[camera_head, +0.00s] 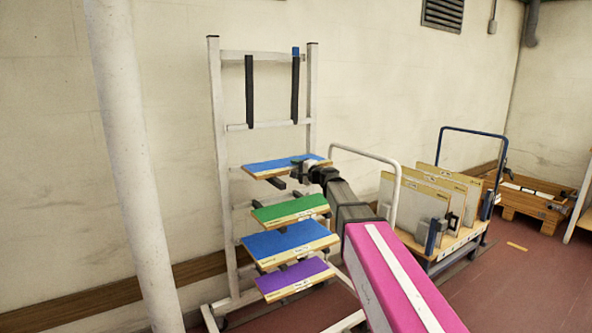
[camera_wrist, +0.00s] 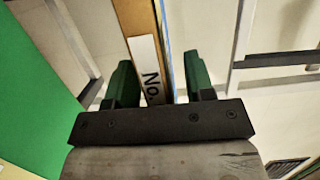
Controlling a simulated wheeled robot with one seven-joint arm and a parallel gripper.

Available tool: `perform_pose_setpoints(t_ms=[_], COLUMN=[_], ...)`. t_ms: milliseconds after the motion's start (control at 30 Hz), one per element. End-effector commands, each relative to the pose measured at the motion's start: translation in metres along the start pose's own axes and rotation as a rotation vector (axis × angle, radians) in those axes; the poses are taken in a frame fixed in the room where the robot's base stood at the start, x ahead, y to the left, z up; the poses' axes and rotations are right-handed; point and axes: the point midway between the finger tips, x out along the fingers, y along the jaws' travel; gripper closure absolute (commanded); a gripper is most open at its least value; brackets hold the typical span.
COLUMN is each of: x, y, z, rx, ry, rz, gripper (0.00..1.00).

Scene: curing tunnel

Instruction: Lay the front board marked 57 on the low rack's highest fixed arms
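The white-framed rack (camera_head: 218,120) stands against the wall and bears several coloured boards. A blue-topped board (camera_head: 270,164) lies level on its highest outward-reaching arms (camera_head: 276,183). My gripper (camera_head: 316,168) is at the right end of this board. In the wrist view, the open green fingers (camera_wrist: 160,88) stand either side of the board's wooden edge (camera_wrist: 138,22), with a visible gap at the right finger. A white label (camera_wrist: 147,68) on that edge reads "No."; its number is hidden, so I cannot tell whether it is 57.
Below are a green board (camera_head: 285,208), another blue board (camera_head: 280,241) and a purple board (camera_head: 290,277). Two dark arms (camera_head: 249,92) stand folded upright above. A trolley (camera_head: 455,247) with upright boards stands right; a pale column (camera_head: 128,150) stands left.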

Motion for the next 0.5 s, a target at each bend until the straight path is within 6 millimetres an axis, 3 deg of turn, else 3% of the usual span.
perform_pose_setpoints(t_ms=[267, 500], x=[-0.009, -0.051], y=[0.001, 0.001], z=[0.001, 0.002], rx=[0.000, 0.000], ry=[0.001, 0.002], rz=[0.001, 0.001], gripper=[0.51, 0.51])
